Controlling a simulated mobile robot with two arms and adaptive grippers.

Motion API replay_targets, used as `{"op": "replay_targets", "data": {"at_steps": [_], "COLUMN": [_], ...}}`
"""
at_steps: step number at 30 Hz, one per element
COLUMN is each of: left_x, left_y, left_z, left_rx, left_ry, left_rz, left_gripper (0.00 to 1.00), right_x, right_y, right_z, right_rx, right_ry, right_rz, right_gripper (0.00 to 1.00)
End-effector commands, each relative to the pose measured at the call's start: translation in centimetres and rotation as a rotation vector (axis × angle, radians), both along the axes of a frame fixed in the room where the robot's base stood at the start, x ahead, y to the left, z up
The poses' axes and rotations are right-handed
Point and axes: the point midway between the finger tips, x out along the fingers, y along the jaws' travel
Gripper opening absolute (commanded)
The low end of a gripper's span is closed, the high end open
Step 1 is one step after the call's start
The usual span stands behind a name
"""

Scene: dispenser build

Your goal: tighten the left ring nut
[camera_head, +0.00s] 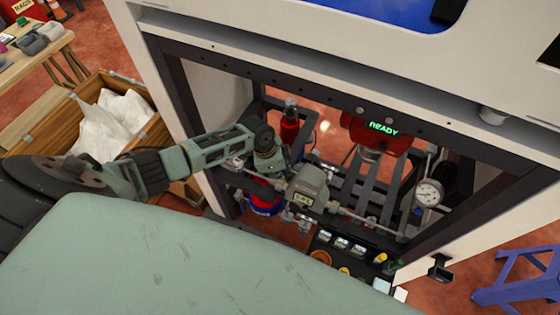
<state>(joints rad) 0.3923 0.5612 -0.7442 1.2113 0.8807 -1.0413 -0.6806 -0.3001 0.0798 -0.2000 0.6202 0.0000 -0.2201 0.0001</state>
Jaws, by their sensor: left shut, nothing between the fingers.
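A grey-green meter (308,184) with a small lit display sits in a pipe line inside the dark frame of the dispenser cabinet. The pipe (362,218) runs from the meter to the right. The left ring nut is too small and too covered by my arm to make out for certain at the meter's left side. My left gripper (272,158) reaches in from the left, just left of and above the meter. It is shut and holds nothing. I cannot tell whether it touches the meter or the nut. My right gripper is not in view.
A round pressure gauge (429,193) stands at the right of the pipe. A red unit (376,130) reading READY hangs behind. A red bottle (290,124) stands behind my gripper. Cabinet posts and the top beam (330,97) frame the opening. A wooden crate (40,142) holds white sacks at left.

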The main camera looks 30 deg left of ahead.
Motion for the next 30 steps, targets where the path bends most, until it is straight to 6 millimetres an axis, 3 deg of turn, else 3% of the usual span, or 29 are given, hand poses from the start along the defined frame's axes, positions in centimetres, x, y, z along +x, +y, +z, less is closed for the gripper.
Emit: {"op": "replay_targets", "data": {"at_steps": [16,30], "left_x": [0.0,-0.6], "left_y": [0.0,0.0], "left_z": [-1.2,-1.1], "left_rx": [0.0,0.0], "left_ry": [0.0,0.004], "left_rz": [0.0,-0.001], "left_gripper": [0.0,0.0], "right_x": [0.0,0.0], "right_y": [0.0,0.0], "right_z": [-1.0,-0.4], "right_rx": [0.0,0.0], "right_ry": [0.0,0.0], "right_rz": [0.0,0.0], "right_gripper": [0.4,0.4]}}
